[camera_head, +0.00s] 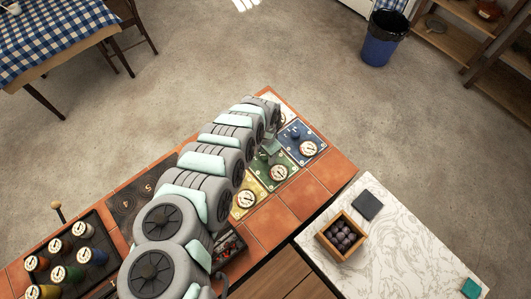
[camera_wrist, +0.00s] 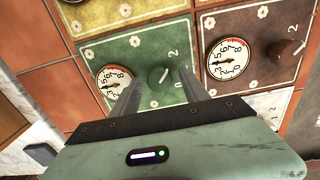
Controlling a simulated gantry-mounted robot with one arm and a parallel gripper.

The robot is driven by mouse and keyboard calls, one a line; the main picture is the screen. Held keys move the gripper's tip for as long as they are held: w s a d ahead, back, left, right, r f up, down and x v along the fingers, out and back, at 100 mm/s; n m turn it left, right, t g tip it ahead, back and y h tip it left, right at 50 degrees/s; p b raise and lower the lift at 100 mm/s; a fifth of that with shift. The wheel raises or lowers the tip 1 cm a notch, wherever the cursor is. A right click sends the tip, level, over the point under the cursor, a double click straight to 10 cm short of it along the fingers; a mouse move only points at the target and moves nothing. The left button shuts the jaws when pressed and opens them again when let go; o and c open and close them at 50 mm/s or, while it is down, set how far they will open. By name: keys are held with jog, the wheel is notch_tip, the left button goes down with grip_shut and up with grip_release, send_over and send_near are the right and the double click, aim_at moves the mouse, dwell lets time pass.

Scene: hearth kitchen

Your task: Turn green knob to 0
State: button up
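In the wrist view the green knob (camera_wrist: 160,75) sits on a green plate (camera_wrist: 140,52) with a "2" printed above it and a white-faced dial (camera_wrist: 114,82) to its left. The knob's light pointer mark slants up and to the right. My gripper (camera_wrist: 160,78) is open, with one finger on each side of the knob. Whether the fingers touch it cannot be told.
In the wrist view a yellow plate (camera_wrist: 120,14) is above and a brown plate with a brown knob (camera_wrist: 284,48) and dial (camera_wrist: 228,60) is right. In the head view a blue plate (camera_head: 316,138) adjoins the green one. A wooden box (camera_head: 326,241) stands on the marble counter.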

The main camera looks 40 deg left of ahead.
grip_shut()
dwell(0.3)
jog(key=shift+m, duration=0.4)
jog(key=m, duration=0.3)
jog(key=shift+m, duration=0.4)
jog(key=m, duration=0.4)
jog(key=shift+m, duration=0.3)
jog(key=m, duration=0.8)
jog(key=shift+m+b, duration=0.3)
jog(key=shift+b, duration=0.05)
